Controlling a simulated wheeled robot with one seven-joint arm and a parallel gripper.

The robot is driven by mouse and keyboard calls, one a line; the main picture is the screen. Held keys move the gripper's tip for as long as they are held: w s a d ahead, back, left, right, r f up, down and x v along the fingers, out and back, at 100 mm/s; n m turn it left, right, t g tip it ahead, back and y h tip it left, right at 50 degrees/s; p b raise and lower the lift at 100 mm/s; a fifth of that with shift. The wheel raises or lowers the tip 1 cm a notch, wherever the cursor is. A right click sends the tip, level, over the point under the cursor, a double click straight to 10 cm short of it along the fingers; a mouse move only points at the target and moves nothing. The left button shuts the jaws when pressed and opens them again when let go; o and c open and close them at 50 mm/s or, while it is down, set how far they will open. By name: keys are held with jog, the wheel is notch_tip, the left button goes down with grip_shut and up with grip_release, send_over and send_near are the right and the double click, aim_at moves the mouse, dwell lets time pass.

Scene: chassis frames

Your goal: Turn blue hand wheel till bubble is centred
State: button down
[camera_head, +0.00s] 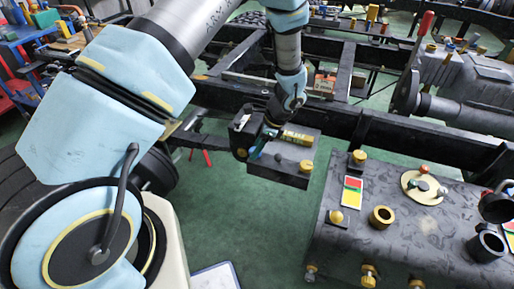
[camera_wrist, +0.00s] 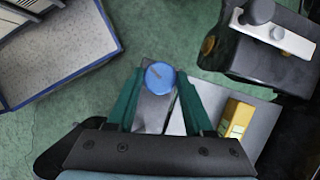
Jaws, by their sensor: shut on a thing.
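The blue hand wheel (camera_wrist: 160,76) is a small round knob with a dark mark on its top, in the upper middle of the wrist view. My gripper (camera_wrist: 160,84) has its two teal fingers on either side of the wheel and is shut on it. In the head view my gripper (camera_head: 262,143) is at the left side of a dark block (camera_head: 292,171); I cannot make out the wheel there. A yellow level (camera_wrist: 237,118) lies on a grey plate (camera_wrist: 263,122) to the right of the wheel. It also shows in the head view (camera_head: 297,137). The bubble is too small to tell.
A black chassis rail (camera_head: 350,121) runs behind the block. A dark tank (camera_head: 400,225) with yellow fittings stands at the right. A blue-edged tray (camera_wrist: 65,55) and a dark bracket (camera_wrist: 260,62) flank the wheel in the wrist view. Green floor shows between them.

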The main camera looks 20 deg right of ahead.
dwell(0.3)
jog(key=shift+c, duration=1.4)
grip_release()
jog(key=shift+r, duration=0.1)
jog(key=b+v, duration=0.1)
jog(key=v, duration=0.9)
jog(key=shift+s+r, duration=0.2)
